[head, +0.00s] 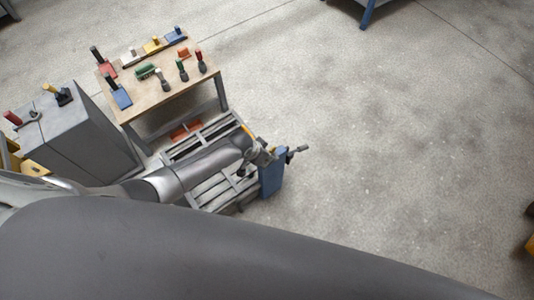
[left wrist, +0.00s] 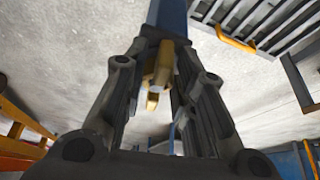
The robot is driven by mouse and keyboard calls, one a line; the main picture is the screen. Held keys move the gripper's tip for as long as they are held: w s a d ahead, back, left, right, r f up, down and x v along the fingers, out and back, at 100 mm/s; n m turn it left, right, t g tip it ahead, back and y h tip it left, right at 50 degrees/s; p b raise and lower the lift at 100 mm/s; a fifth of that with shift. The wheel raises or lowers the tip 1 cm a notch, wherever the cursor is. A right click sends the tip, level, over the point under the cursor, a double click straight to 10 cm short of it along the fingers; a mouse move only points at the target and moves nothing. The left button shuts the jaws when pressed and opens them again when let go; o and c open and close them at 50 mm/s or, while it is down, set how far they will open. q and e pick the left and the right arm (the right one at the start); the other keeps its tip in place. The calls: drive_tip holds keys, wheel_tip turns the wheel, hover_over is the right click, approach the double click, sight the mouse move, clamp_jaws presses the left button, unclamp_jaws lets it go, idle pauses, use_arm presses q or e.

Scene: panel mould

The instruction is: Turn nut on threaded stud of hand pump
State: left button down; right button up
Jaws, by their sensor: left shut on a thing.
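The blue hand pump (head: 271,175) stands at the end of my left arm in the head view, beside the grey slatted pallet. In the left wrist view, a blue part (left wrist: 168,16) of it runs off the top edge. My left gripper (head: 262,154) is at the top of the pump. In the left wrist view, my left gripper (left wrist: 164,50) is shut on a brass-coloured nut (left wrist: 160,72) between its two dark fingers. The threaded stud cannot be made out clearly. My right gripper is not in view.
A wooden table (head: 150,95) with several coloured-handled tools stands at the upper left. A grey cabinet (head: 75,140) is left of it. The slatted pallet (head: 205,135) lies under my left arm.

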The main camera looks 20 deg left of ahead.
use_arm(q)
drive_tip(key=shift+s+f, duration=0.1)
drive_tip(key=shift+s, duration=0.05)
drive_tip(key=shift+s+d+r+n+y+p, duration=0.1)
drive_tip(key=shift+d+r+n+y+p, duration=0.15)
drive_tip(key=shift+n+p, duration=0.65)
drive_tip(key=shift+n+y+p, duration=0.25)
drive_tip(key=shift+n+p, duration=0.05)
drive_tip(key=shift+f+n, duration=0.25)
drive_tip(key=shift+n, duration=0.25)
drive_tip(key=c, duration=1.1)
unclamp_jaws()
drive_tip(key=shift+r, duration=0.15)
